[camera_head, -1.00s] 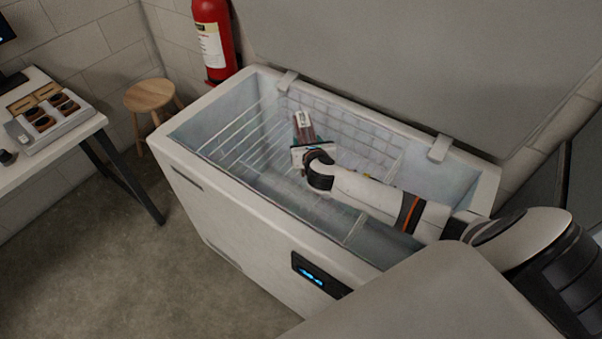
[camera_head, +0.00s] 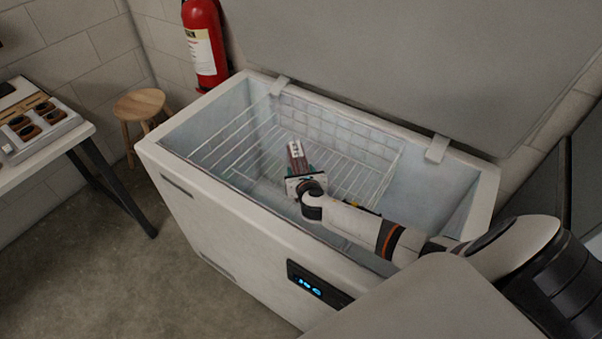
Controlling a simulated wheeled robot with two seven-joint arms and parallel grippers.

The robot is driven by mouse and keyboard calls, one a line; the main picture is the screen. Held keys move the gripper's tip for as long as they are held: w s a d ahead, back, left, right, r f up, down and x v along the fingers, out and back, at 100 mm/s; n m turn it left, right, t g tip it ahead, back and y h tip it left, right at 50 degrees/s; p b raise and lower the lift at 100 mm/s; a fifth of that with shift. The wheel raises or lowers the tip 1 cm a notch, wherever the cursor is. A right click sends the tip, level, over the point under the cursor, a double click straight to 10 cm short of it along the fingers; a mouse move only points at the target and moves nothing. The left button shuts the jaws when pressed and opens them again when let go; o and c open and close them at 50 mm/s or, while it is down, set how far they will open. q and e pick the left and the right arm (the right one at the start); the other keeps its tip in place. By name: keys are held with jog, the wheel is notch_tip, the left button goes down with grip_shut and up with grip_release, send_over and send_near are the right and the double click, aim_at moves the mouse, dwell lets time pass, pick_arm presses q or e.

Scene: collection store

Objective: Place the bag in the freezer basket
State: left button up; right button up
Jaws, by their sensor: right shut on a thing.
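The freezer (camera_head: 215,225) is a white chest with its lid (camera_head: 400,60) raised. A wire basket (camera_head: 232,137) hangs inside it. My right arm reaches over the front rim from the right. My right gripper (camera_head: 297,172) is inside the freezer opening, over the basket area, shut on the bag (camera_head: 296,150). The bag is small, with a white label end and a reddish-brown part, and it tilts up away from the gripper. The fingertips are mostly hidden by the wrist, and I cannot tell whether the bag touches the basket. My left gripper is not in view.
A red fire extinguisher (camera_head: 205,45) hangs at the back wall. A wooden stool (camera_head: 140,107) and a table (camera_head: 70,140) with a tray of dark items (camera_head: 40,125) stand at the left. The freezer rim (camera_head: 205,100) surrounds the opening. Floor at the lower left is clear.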

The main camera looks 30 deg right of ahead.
jog(key=shift+r, duration=0.1)
jog(key=o, duration=1.2)
jog(key=shift+s+a+r, duration=0.1)
jog(key=shift+s+a, duration=0.05)
jog(key=shift+s, duration=0.15)
jog(key=p+v, duration=0.1)
jog(key=v, duration=0.6)
